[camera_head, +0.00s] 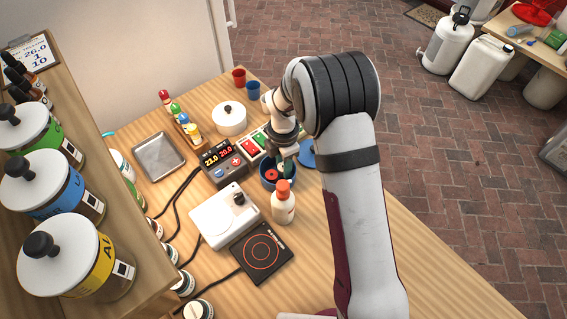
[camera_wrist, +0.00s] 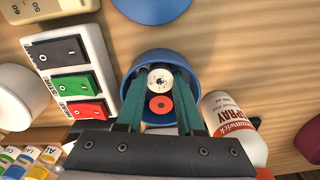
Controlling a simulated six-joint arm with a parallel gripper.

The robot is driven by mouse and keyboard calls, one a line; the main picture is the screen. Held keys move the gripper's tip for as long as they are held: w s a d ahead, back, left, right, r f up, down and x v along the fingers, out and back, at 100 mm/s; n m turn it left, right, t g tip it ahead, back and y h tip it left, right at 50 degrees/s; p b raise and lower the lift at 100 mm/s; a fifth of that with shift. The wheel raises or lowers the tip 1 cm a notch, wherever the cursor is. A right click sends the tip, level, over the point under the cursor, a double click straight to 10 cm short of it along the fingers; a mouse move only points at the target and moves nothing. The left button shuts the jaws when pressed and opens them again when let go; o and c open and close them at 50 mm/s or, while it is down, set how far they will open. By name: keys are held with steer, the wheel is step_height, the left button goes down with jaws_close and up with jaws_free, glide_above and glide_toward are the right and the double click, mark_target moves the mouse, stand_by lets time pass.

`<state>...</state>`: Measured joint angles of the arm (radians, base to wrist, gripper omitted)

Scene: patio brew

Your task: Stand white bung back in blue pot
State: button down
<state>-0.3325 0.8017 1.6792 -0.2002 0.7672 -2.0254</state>
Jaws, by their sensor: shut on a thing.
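The blue pot (camera_wrist: 133,72) stands open in the middle of the wrist view; in the head view the blue pot (camera_head: 265,184) is partly covered by my gripper (camera_head: 284,163). In the wrist view my gripper (camera_wrist: 160,78) reaches into the pot's mouth with its green fingers, shut on the white bung (camera_wrist: 160,78). The bung's round, printed top faces the camera, inside the rim's outline. A red disc (camera_wrist: 161,104) lies in the pot beside the white bung. Whether the white bung touches the pot's floor is hidden.
A white spray bottle (camera_head: 283,208) with an orange-red cap stands close to the pot. A switch box (camera_wrist: 70,70) is on its other side. A blue round thing (camera_head: 308,153) lies near. A hotplate (camera_head: 262,252) and a white device (camera_head: 222,215) sit in front.

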steer(key=c, duration=0.8)
jaws_free()
steer(key=shift+f, duration=0.1)
step_height(320, 180, up, 11)
steer(key=s+d+r+m, duration=0.6)
steer(key=s+r+m, duration=0.2)
steer(key=m, duration=0.2)
steer(key=s+d+m, duration=0.1)
steer(key=s+m, duration=0.5)
steer(key=s+d+m+y, duration=0.1)
steer(key=s+d+m, duration=0.1)
steer(key=s+m, duration=0.5)
steer(key=s+d+r+m, duration=0.1)
steer(key=s+m, duration=0.6)
steer(key=shift+d+y, duration=0.35)
steer(key=shift+y, duration=0.05)
